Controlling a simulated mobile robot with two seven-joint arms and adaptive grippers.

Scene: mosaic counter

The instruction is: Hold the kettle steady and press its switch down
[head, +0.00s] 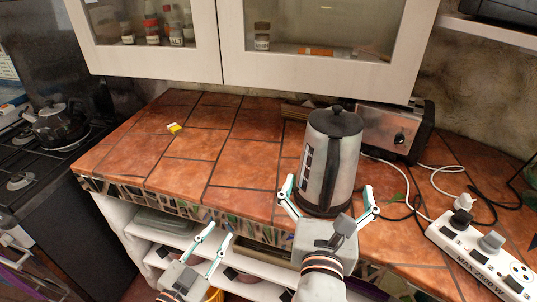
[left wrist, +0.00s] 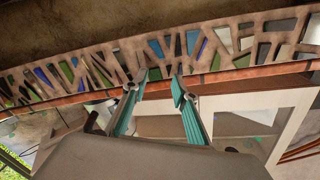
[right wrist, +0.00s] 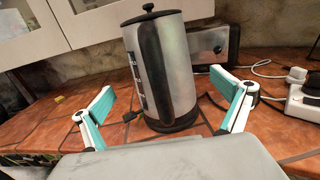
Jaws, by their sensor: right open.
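The kettle (head: 343,150) is a steel body with a black lid, base and dark vertical strip, standing upright on the tiled counter. It also shows in the right wrist view (right wrist: 178,70). I cannot make out its switch clearly. My right gripper (head: 328,203) is open, its fingers spread to either side of the kettle's lower front; in the right wrist view the kettle stands beyond the fingertips, between them. My left gripper (head: 221,232) is open and empty, in front of the counter's mosaic edge, left of the kettle. The left wrist view shows its fingers (left wrist: 160,85) below that edge.
A toaster (head: 397,130) stands behind the kettle on the right. A power strip (head: 484,250) with plugs and cables lies at the right. A small yellow item (head: 174,128) lies on the otherwise clear left counter. Cabinets (head: 312,45) hang above; open shelves are below.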

